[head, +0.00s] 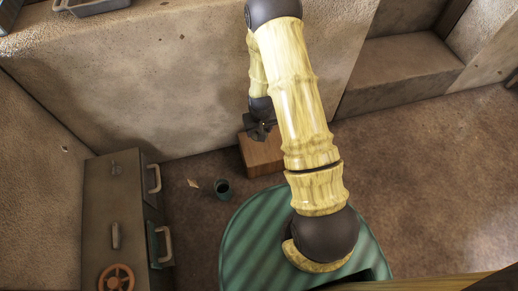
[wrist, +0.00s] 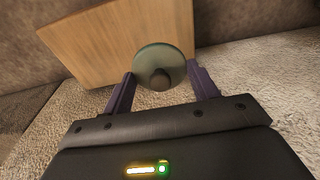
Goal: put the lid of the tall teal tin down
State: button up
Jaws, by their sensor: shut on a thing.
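The lid (wrist: 160,57) is a round, dull teal disc with a dark knob. In the wrist view it sits between the two purple fingers of my gripper (wrist: 162,80), which is shut on it. In the head view my gripper (head: 260,131) is small and dark, over the top of the wooden block; I cannot make out the lid there. A dark teal open tin (head: 222,188) stands upright on the floor, left of the block and apart from my gripper. I cannot tell whether the lid touches anything below it.
The wooden block (head: 263,154) stands against the wall; it also shows behind the lid in the wrist view (wrist: 105,45). A small pale piece (head: 193,184) lies left of the tin. A brown cabinet (head: 112,215) with handles and a wheel stands at left. Floor at right is clear.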

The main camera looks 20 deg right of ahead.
jog(key=b, duration=0.4)
send_over(259, 147)
jog(key=shift+s+a+f, duration=0.1)
jog(key=shift+f, duration=1.5)
jog(key=shift+s+f, duration=0.1)
jog(key=shift+f, duration=1.45)
jog(key=shift+f, duration=0.1)
jog(key=shift+f+b, duration=1.2)
jog(key=shift+f, duration=0.6)
jog(key=shift+f, duration=0.15)
jog(key=o, duration=0.9)
jog(key=shift+o, duration=0.2)
jog(key=r+p, duration=0.2)
jog(key=r, duration=0.2)
jog(key=s+r+p, duration=0.1)
jog(key=r+p, duration=0.2)
jog(key=r, duration=0.1)
jog(key=r+p, duration=0.2)
jog(key=r, duration=0.2)
jog(key=shift+s+r+p, duration=0.15)
jog(key=shift+s+p, duration=0.15)
jog(key=shift+p, duration=0.1)
